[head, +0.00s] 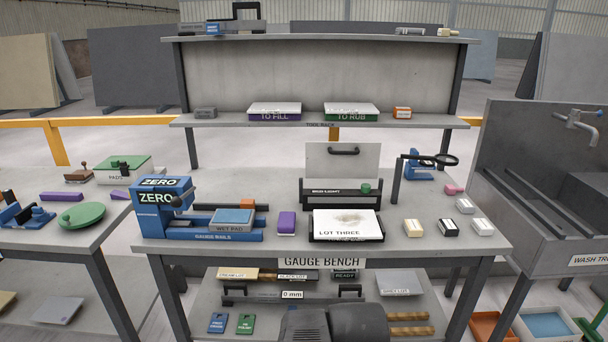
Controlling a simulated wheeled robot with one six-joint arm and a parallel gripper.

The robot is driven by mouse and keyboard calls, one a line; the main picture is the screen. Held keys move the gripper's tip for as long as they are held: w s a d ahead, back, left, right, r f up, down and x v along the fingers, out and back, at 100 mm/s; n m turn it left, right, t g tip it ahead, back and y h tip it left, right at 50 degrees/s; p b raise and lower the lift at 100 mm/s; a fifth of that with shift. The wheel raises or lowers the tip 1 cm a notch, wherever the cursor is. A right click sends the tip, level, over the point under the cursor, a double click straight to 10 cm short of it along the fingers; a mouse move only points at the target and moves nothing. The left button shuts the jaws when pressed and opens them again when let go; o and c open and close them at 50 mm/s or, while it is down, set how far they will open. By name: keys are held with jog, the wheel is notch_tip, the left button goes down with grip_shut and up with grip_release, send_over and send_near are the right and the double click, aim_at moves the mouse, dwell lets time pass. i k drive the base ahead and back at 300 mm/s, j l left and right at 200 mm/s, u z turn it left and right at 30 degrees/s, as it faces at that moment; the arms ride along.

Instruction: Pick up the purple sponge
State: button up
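A small purple block with a pale lower edge (287,222), which looks like the purple sponge, lies on the gauge bench (457,211). It sits between the blue tray marked WET PAD (232,219) and the white slab marked LOT THREE (347,225), apart from both. A longer purple bar (62,197) and a small purple wedge (119,194) lie on the left table. My gripper's fingers do not show. A dark rounded shape at the bottom centre seems to be part of my own body.
The blue ZERO gauge (163,208) stands left of the purple block. Behind the slab is a dark holder with an upright panel (342,163). Several small blocks and a magnifier (446,160) are at right. A shelf (318,121) spans the back. Bare bench lies behind the block.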

aim_at(286, 227)
jog(key=i+j+u, duration=0.1)
jog(key=i+u, duration=0.15)
jog(key=i, duration=0.35)
jog(key=i+u, duration=0.3)
jog(key=i, duration=0.25)
